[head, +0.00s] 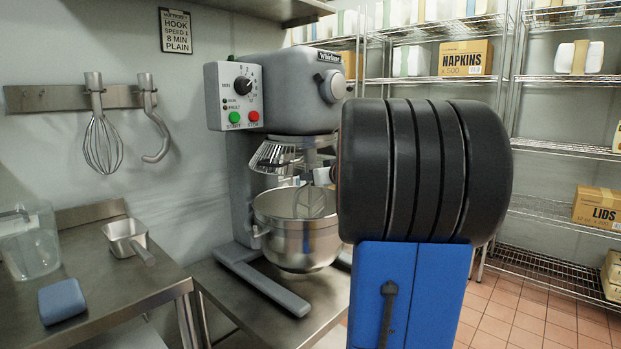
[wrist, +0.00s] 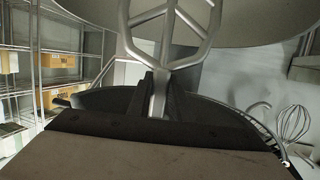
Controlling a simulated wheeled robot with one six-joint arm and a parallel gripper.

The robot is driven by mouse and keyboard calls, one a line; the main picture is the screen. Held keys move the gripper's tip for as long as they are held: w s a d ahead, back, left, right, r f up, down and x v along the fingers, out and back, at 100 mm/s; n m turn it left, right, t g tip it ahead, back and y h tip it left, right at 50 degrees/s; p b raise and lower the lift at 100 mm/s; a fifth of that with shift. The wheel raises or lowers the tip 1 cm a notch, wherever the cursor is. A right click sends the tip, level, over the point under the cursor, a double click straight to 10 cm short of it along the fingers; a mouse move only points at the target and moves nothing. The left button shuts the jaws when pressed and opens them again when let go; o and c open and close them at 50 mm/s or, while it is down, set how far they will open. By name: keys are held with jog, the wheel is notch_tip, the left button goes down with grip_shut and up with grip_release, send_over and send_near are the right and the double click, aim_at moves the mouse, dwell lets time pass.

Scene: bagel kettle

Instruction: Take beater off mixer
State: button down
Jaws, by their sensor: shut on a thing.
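The grey mixer (head: 300,105) stands on a steel table with its head over a steel bowl (head: 297,237). The flat beater (head: 310,203) hangs below the mixer head, its lower part down in the bowl. In the wrist view the pale frame of the beater (wrist: 172,32) runs up from between my fingers. My gripper (wrist: 160,98) is shut on the beater near its shaft. In the head view my arm hides most of the gripper and the right side of the mixer. Whether the beater still sits on the mixer's shaft is hard to tell.
A wire guard (head: 272,157) sits under the mixer head. A whisk (head: 103,143) and a dough hook (head: 153,118) hang on a wall rack. The left table holds a clear jug (head: 28,240), a steel scoop (head: 127,238) and a blue sponge (head: 62,301). Shelves stand behind.

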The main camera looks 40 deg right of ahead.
jog(key=shift+a+r+m+g+h, duration=0.15)
jog(key=shift+m+g+h, duration=0.15)
jog(key=shift+m+h, duration=0.7)
jog(key=shift+m+g+h, duration=0.4)
jog(key=shift+m+h, duration=0.3)
jog(key=shift+h, duration=0.4)
jog(key=shift+f, duration=0.8)
